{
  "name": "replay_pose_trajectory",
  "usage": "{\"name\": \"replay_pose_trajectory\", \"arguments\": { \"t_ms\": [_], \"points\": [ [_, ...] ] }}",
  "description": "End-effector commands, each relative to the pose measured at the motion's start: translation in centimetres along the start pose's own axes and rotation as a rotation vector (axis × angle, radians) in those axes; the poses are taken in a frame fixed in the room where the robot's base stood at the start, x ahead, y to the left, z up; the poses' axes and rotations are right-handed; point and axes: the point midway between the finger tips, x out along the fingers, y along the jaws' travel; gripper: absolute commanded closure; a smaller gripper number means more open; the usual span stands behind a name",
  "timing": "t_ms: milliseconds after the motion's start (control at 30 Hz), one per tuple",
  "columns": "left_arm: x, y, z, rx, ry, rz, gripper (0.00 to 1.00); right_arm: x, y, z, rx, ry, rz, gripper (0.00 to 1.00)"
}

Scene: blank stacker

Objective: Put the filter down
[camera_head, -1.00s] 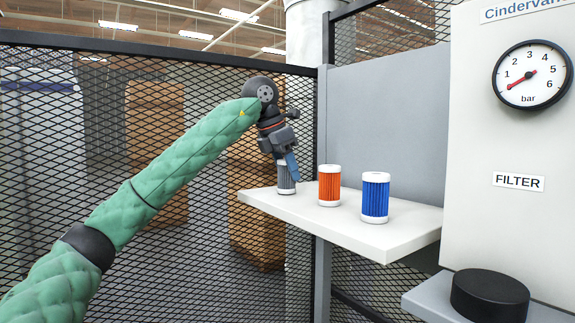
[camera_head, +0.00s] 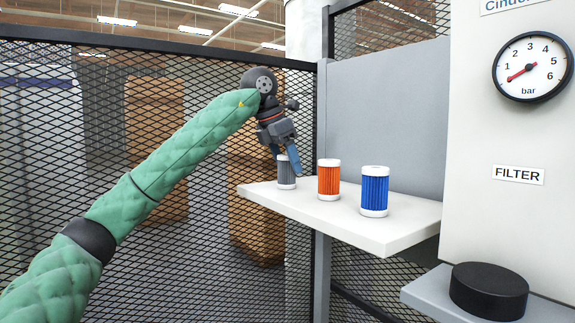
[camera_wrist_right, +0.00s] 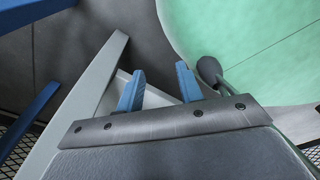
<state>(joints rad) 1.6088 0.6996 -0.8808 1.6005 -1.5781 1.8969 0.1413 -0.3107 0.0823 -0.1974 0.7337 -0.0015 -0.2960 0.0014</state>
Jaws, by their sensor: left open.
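A grey filter (camera_head: 286,178) stands upright at the far left end of the white shelf (camera_head: 345,226). An orange filter (camera_head: 329,180) and a blue filter (camera_head: 375,191) stand upright to its right. My left gripper (camera_head: 284,156) is open, its blue fingers spread at the top of the grey filter. I cannot tell whether they touch it. My right gripper (camera_wrist_right: 160,75) shows in the right wrist view, its blue fingers apart with nothing between them.
A white panel with a FILTER label (camera_head: 518,175) and a pressure gauge (camera_head: 532,71) is at the right. A black round cap (camera_head: 489,291) sits on a grey ledge (camera_head: 425,297) below. Black mesh fencing (camera_head: 60,180) stands behind my left arm.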

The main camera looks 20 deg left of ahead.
Motion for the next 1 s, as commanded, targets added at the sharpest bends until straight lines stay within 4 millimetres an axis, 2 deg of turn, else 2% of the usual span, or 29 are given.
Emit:
{"name": "replay_pose_trajectory", "arguments": {
  "t_ms": [33, 200, 500, 800, 1000],
  "points": [
    [-0.4, 0.0, -0.1, 0.000, -0.002, 0.002, 0.35, 0.6, 0.0, 0.2, 0.000, -0.005, 0.000, 0.64],
    [-3.0, 0.0, -0.1, 0.000, -0.003, 0.001, 0.35, 0.4, 0.1, -4.0, -0.002, 0.032, 0.002, 0.64],
    [-8.2, 0.0, -0.1, 0.000, -0.003, 0.000, 0.35, 0.1, 0.2, -8.7, 0.000, 0.064, 0.003, 0.64],
    [-10.8, 0.0, 0.0, 0.000, -0.002, 0.001, 0.35, -0.3, 0.2, -10.1, 0.000, 0.073, 0.004, 0.64],
    [-11.2, 0.0, 0.0, 0.000, 0.000, 0.000, 0.35, -0.4, 0.3, -10.5, 0.000, 0.076, 0.004, 0.64]
  ]
}}
